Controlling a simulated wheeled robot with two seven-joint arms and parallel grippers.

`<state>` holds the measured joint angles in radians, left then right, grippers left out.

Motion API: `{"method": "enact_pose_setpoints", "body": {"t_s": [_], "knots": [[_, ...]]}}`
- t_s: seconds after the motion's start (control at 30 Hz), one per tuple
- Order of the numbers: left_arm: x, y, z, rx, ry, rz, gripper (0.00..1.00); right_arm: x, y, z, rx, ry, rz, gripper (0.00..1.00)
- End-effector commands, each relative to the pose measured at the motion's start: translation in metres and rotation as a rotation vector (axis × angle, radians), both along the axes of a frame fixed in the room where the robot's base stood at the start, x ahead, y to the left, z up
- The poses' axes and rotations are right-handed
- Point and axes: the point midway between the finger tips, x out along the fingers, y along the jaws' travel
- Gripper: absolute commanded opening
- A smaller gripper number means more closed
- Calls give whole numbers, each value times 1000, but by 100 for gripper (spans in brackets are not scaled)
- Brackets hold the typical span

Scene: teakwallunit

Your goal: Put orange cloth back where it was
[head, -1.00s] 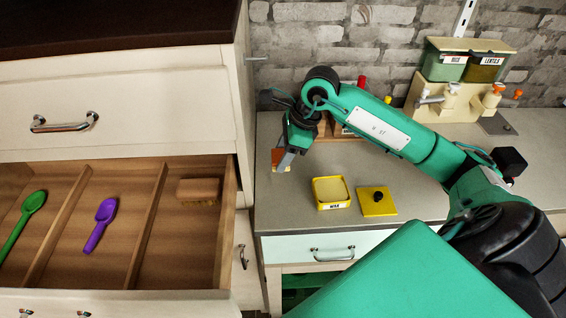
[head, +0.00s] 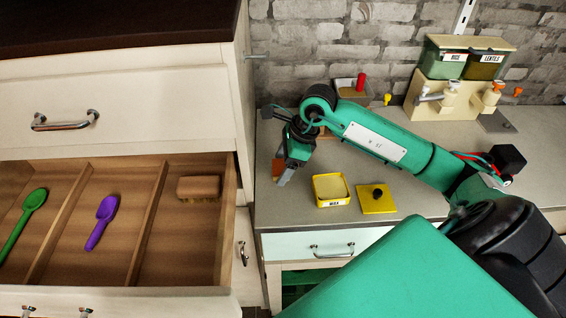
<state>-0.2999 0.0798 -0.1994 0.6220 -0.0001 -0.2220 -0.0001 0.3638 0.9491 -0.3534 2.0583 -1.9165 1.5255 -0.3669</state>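A small orange patch, likely the orange cloth (head: 277,169), shows at the left end of the grey counter, mostly hidden behind my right gripper. My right gripper (head: 284,180) points down at the counter's left end, in front of the cloth. Its fingers overlap in this view, so I cannot tell whether they are open or shut, or whether they touch the cloth. My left gripper is not in view.
A yellow wax box (head: 330,189) and its yellow lid (head: 377,199) sit right of the gripper. Dispensers (head: 463,65) stand at the back right.

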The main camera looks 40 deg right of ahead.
Motion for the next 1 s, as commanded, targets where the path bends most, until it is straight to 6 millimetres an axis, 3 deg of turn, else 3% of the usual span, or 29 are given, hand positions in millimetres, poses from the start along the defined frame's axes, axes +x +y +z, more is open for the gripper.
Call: {"method": "enact_pose_setpoints", "body": {"t_s": [0.37,0.8,1.0], "knots": [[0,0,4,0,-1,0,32,0,-1,6,-1,-2,-1,72],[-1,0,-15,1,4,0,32,-18,-31,87,-3,-4,-1,72],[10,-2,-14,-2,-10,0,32,-23,-38,109,-1,-2,-1,72]]}}
